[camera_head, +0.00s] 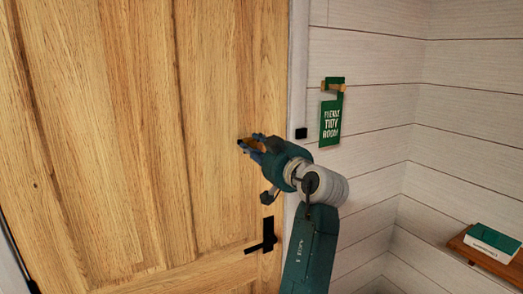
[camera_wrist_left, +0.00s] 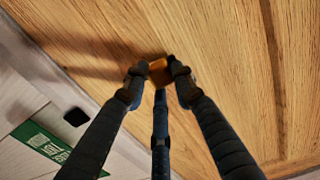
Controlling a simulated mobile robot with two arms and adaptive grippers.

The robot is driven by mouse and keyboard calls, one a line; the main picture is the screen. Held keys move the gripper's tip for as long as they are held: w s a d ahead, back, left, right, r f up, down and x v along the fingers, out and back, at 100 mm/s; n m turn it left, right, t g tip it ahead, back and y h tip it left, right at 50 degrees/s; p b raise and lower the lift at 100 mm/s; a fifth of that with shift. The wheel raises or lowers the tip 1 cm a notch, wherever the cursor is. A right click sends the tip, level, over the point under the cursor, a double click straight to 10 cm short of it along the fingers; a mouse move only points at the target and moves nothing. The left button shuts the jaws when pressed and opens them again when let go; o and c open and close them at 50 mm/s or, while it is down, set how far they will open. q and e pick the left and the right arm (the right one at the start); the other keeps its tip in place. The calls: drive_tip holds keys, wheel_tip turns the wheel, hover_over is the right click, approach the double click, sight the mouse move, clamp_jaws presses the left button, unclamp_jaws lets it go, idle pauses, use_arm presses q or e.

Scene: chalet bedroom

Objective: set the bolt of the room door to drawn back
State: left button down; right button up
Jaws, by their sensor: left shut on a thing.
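The room door (camera_head: 140,130) is a large wooden panel filling the left of the head view; its wood (camera_wrist_left: 225,60) also fills most of the left wrist view. My left gripper (camera_head: 249,146) is at the door's right side, above the handle. In the left wrist view its fingertips (camera_wrist_left: 158,73) are shut on a small amber-brown piece, the bolt's knob (camera_wrist_left: 159,65). The fingers hide most of the bolt, so its exact position is hard to tell. A small black keeper (camera_head: 301,133) sits on the frame to the right, apart from the fingers. My right gripper is not in view.
A black door handle (camera_head: 268,236) is below the gripper. A green hanging sign (camera_head: 331,118) hangs from a wooden peg on the white plank wall. A wooden shelf (camera_head: 484,262) with a green and white box (camera_head: 494,240) is at lower right.

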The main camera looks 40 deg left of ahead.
use_arm(q)
drive_tip(key=shift+s+a+r, duration=0.15)
drive_tip(key=shift+s+r, duration=0.05)
drive_tip(key=shift+r, duration=0.25)
drive_tip(key=c, duration=1.5)
unclamp_jaws()
drive_tip(key=shift+s+a+f, duration=0.1)
drive_tip(key=shift+a, duration=0.1)
drive_tip(key=shift+f, duration=0.1)
drive_tip(key=shift+d, duration=0.4)
drive_tip(key=v, duration=0.6)
drive_tip(key=shift+s+d, duration=0.25)
drive_tip(key=shift+s, duration=0.1)
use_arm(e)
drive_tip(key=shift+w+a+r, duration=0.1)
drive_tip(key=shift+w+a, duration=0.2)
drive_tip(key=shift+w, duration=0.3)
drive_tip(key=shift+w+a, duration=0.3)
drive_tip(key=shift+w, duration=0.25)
